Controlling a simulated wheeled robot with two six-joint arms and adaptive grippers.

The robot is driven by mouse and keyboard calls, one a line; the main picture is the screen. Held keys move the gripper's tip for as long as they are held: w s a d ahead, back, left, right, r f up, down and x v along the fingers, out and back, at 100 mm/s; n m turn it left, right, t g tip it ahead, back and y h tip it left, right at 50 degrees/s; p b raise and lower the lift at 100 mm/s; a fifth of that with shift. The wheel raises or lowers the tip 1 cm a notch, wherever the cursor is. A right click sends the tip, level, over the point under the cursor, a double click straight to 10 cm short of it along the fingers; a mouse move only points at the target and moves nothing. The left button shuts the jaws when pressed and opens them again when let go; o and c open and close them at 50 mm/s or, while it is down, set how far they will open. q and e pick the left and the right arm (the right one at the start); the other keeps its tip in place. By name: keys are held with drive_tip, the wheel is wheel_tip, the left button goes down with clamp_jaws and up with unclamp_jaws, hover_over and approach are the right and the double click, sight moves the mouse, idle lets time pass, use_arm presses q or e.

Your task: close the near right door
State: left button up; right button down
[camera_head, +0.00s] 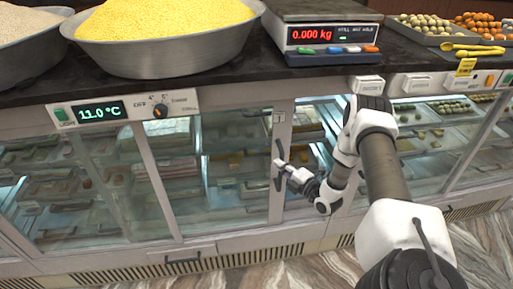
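The counter's glass-fronted display case runs across the view below a dark top. A glass door (235,160) in a pale frame is left of my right arm, with a dark vertical handle (278,181) on its right stile. I cannot tell for sure whether this is the near right door. To the right of that stile, shelves show more clearly, and my arm hides part of that section. My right gripper (282,168) is at the handle, seemingly touching it; its finger gap is too small to judge. My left gripper is out of view.
A large bowl of yellow grains (165,20), a scale (333,40) reading 0.000 kg and trays of sweets (430,38) stand on the countertop above. A temperature panel (125,109) is at the left. Marbled floor (320,270) lies below the case.

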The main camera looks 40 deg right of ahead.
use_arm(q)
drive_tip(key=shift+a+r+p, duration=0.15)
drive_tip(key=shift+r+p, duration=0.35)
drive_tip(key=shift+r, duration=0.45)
use_arm(e)
drive_tip(key=s+d, duration=0.5)
drive_tip(key=d, duration=0.4)
drive_tip(key=s+d, duration=0.6)
drive_tip(key=d, duration=0.3)
drive_tip(key=shift+s+d, duration=0.2)
drive_tip(key=shift+d, duration=0.2)
drive_tip(key=shift+r, duration=0.1)
